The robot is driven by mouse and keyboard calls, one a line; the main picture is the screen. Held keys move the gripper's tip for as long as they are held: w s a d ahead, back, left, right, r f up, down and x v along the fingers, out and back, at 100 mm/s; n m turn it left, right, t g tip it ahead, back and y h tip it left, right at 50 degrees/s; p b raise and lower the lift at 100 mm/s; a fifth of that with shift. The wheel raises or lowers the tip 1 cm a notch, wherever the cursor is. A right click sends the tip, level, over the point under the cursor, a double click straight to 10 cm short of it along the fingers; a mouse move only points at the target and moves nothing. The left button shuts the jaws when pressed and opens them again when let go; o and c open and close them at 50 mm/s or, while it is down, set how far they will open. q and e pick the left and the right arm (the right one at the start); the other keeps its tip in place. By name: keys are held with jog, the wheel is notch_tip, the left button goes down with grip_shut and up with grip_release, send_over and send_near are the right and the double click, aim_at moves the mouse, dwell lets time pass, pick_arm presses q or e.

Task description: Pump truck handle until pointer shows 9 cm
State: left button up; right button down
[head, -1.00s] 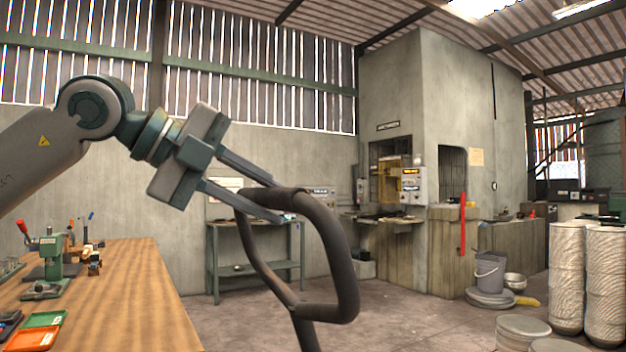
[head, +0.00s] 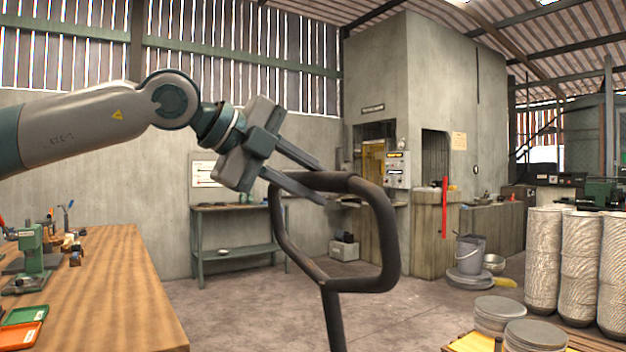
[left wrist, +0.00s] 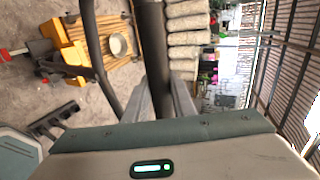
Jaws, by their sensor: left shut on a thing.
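The truck handle (head: 388,240) is a dark closed loop on a single shaft, standing in front of me in the head view. My left gripper (head: 322,186) is shut on the top bar of the loop, coming from the upper left. In the left wrist view the dark handle bar (left wrist: 153,45) runs between the two fingers. The truck body, the pointer and any scale are not visible in the head view. My right gripper is not in view.
A wooden workbench (head: 110,285) with tools stands at the left. A green side table (head: 240,248) stands by the back wall. Whitish rolls (head: 545,265) and grey round tins (head: 535,338) stand at the right. Concrete floor is open beyond the handle.

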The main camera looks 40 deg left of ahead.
pick_arm(q)
jog(key=w+d+r+p, duration=0.1)
jog(key=w+d, duration=0.3)
jog(key=w, duration=0.8)
jog(key=shift+w+d+r+p, duration=0.2)
jog(key=shift+w+r+p, duration=0.1)
jog(key=shift+w, duration=0.05)
jog(key=s+a+b, duration=0.1)
jog(key=s+b, duration=0.1)
jog(key=s, duration=0.2)
jog(key=s+a+f+b, duration=0.1)
jog(key=s+b, duration=0.1)
jog(key=s, duration=0.2)
jog(key=s+a+b, duration=0.2)
jog(key=s+b, duration=0.1)
jog(key=s, duration=0.1)
jog(key=shift+a+f, duration=0.1)
jog(key=shift+f, duration=0.25)
jog(key=shift+s+a, duration=0.15)
jog(key=shift+s, duration=0.3)
